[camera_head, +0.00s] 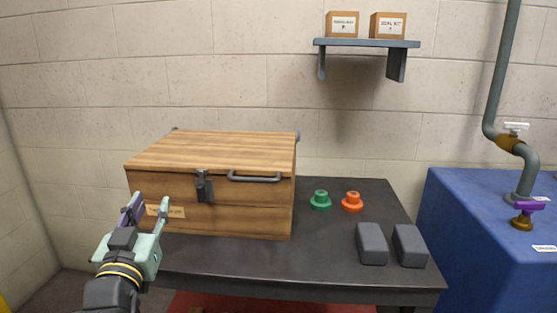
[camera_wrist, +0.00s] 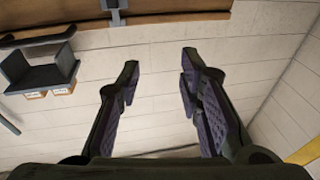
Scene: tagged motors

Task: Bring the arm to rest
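My gripper (camera_head: 148,204) is at the lower left in the head view, raised in front of the left part of the wooden chest (camera_head: 215,221). Its two fingers stand apart with nothing between them. In the wrist view my gripper (camera_wrist: 158,75) is also open and empty, and the wall shows between the fingers. The chest is shut, with a dark latch (camera_head: 203,186) and a handle (camera_head: 255,178) on its front. A label on the chest front is partly hidden behind my gripper.
The chest stands on a dark table (camera_head: 330,270). A green part (camera_head: 320,200), an orange part (camera_head: 352,202) and two grey blocks (camera_head: 372,244) (camera_head: 410,246) are on its right. A blue cabinet (camera_head: 480,240) with pipework stands at right. A wall shelf (camera_head: 367,43) holds two boxes.

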